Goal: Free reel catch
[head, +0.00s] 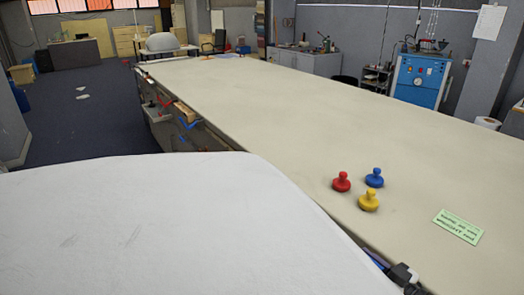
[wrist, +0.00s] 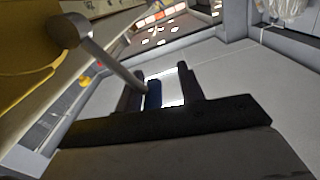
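My gripper (wrist: 158,72) shows in the wrist view as two dark fingers standing apart, with a bright gap between them. A dark blue piece (wrist: 153,96) shows beside the left finger; I cannot tell whether it touches. A grey rod with a round knob (wrist: 110,62) crosses from the upper left, its lower end near the left finger. It lies in front of a large yellow body (wrist: 30,55) at the left edge. I cannot tell for certain whether these are the reel and its catch. The gripper is not clearly seen in the head view.
On the long cloth table (head: 280,110) stand a red knob (head: 341,182), a blue knob (head: 375,178) and a yellow knob (head: 369,201), near a green label (head: 458,227). Tools hang along the table's left side. A blue machine (head: 418,78) stands behind.

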